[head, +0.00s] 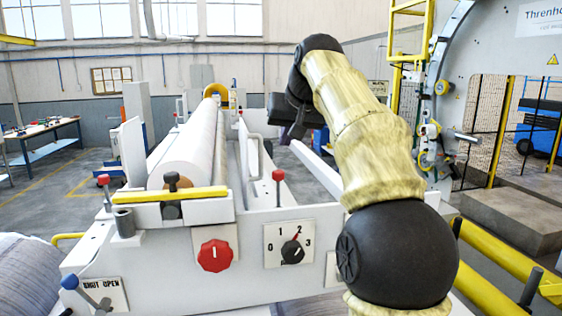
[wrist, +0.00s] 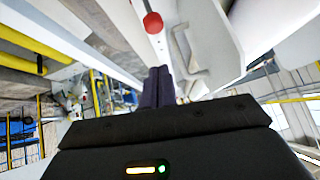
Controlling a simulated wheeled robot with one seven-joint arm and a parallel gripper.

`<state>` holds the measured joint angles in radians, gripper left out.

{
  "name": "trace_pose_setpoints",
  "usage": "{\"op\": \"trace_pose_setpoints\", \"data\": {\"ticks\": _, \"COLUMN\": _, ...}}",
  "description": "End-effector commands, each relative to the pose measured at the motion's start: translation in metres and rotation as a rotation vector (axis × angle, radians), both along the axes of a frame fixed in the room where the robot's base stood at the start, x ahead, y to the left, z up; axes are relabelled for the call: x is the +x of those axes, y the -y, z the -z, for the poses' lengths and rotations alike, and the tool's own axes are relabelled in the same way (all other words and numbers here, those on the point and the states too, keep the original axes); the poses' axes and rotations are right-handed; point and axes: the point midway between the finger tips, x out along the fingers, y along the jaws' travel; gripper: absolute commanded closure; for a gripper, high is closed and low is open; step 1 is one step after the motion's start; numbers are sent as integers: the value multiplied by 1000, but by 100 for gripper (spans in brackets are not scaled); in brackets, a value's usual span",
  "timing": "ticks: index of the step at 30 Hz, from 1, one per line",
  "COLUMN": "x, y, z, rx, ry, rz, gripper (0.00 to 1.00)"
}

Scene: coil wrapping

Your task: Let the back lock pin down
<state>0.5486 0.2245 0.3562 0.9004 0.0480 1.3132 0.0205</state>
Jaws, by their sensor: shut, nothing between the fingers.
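My gripper (head: 297,131) is raised over the right side of the white machine, with its fingers close together and empty. In the wrist view its dark fingers (wrist: 158,86) point toward the machine and touch nothing that I can see. A red-knobbed upright pin (head: 277,176) stands on the near end of the frame. A red knob (wrist: 153,23) shows in the wrist view, apart from the fingertips. At the far end the parts are too small to tell a back lock pin clearly.
A long white roll (head: 185,150) lies along the frame. A bent grey handle (head: 258,140) rises beside it. The near panel has a red knob (head: 214,256) and a black selector dial (head: 292,252). A blue-knobbed lever (head: 80,290) is at lower left. Yellow rails (head: 500,268) lie at right.

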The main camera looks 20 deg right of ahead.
Motion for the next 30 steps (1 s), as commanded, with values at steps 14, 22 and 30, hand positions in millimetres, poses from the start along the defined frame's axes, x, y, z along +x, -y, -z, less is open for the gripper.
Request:
{"op": "trace_pose_setpoints", "data": {"ticks": 14, "x": 16, "y": 0, "z": 51, "rx": 1, "ry": -2, "rz": 6, "gripper": 100}}
{"op": "trace_pose_setpoints", "data": {"ticks": 22, "x": 15, "y": 3, "z": 60, "rx": 0, "ry": 1, "rz": 14, "gripper": 100}}
{"op": "trace_pose_setpoints", "data": {"ticks": 30, "x": 17, "y": -4, "z": 61, "rx": 0, "ry": 1, "rz": 3, "gripper": 100}}
